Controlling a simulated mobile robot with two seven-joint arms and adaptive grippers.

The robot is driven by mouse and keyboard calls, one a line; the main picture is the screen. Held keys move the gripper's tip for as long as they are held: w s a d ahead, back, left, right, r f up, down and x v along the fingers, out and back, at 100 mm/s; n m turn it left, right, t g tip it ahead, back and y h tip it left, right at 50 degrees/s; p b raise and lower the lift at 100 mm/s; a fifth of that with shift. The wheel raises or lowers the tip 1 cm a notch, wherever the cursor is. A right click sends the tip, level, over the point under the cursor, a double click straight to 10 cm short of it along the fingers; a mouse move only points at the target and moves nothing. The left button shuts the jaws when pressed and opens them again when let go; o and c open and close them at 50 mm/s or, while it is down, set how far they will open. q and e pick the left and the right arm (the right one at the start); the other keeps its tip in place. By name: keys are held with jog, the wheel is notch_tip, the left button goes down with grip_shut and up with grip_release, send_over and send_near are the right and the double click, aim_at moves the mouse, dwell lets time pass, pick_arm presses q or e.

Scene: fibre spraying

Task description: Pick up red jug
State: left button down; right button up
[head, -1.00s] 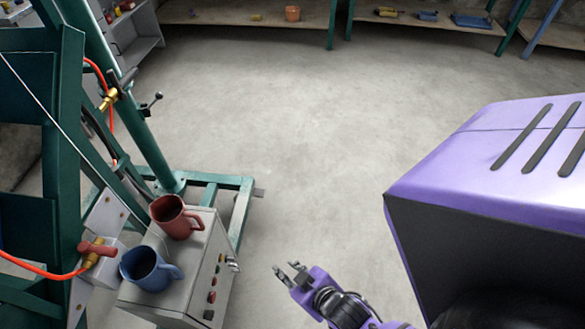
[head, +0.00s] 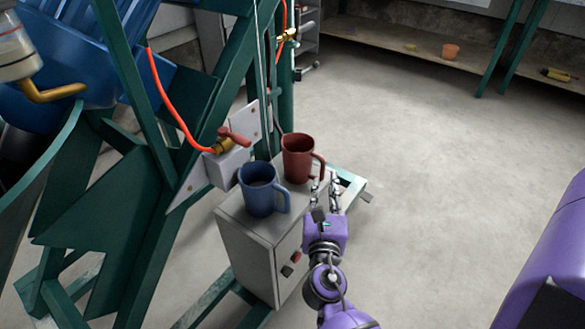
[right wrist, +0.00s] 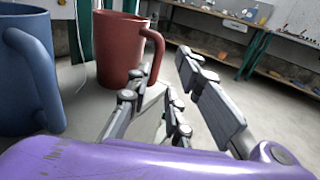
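The red jug (head: 298,158) stands upright on top of a grey control box, its handle on the right side. It also shows in the right wrist view (right wrist: 117,48), upright, handle toward the gripper. My right gripper (head: 325,180) is just to the right of the jug, near its handle. In the right wrist view the fingers (right wrist: 168,85) are spread apart with nothing between them, and the handle is just beyond them. I cannot tell whether a fingertip touches the handle. My left gripper is not in view.
A blue jug (head: 262,190) stands left of the red jug on the grey control box (head: 248,255). A green frame (head: 120,190) with an orange hose (head: 170,110) and a valve with a red handle (head: 233,137) rises at the left. Open floor lies to the right.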

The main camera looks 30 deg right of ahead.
aim_at(323, 169)
jog(key=x, duration=0.7)
jog(key=shift+w+r, duration=0.2)
jog(key=shift+w, duration=0.05)
grip_shut()
